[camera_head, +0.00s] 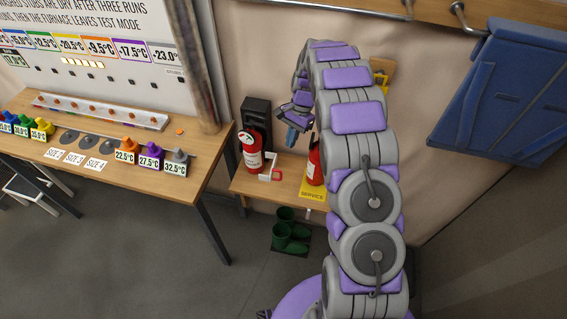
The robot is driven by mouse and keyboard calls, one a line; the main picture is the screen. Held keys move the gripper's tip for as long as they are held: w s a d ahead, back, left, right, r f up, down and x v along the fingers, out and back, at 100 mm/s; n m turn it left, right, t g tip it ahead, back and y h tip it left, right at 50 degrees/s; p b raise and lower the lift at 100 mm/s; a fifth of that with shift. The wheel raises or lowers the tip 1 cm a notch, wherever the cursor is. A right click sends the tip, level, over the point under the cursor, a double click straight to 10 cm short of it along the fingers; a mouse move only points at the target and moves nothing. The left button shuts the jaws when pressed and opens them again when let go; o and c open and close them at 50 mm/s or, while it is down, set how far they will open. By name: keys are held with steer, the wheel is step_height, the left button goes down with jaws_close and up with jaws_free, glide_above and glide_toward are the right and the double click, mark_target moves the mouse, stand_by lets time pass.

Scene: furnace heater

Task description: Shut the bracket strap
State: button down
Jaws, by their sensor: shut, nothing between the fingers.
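A red fire extinguisher (253,152) with a white label stands upright on a small wooden shelf, in front of a tall black bracket (257,110). A white strap with a red end (276,174) sticks out at the extinguisher's lower right, swung away from its body, so it looks open. My gripper (291,138) hangs from the arm above and right of the strap, pointing down, apart from it. Its fingers look closed and hold nothing visible. A second red extinguisher (314,165) stands further right, partly hidden by my arm.
The shelf (240,184) carries a yellow service label (313,190). Green boots (290,236) stand on the floor below. A long workbench (185,185) with coloured weights (150,156) is at left. A blue cloth (495,95) hangs at upper right. Open floor lies between bench and boots.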

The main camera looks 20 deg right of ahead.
mark_target(273, 167)
steer(key=w+d+f+m, duration=0.1)
steer(key=w+d+f, duration=0.2)
steer(key=f, duration=0.2)
steer(key=a+b+x, duration=0.1)
steer(key=a+x, duration=0.1)
steer(key=x, duration=0.8)
steer(key=shift+s+r+y, duration=0.2)
steer(key=shift+r+y, duration=0.05)
steer(key=shift+y, duration=0.05)
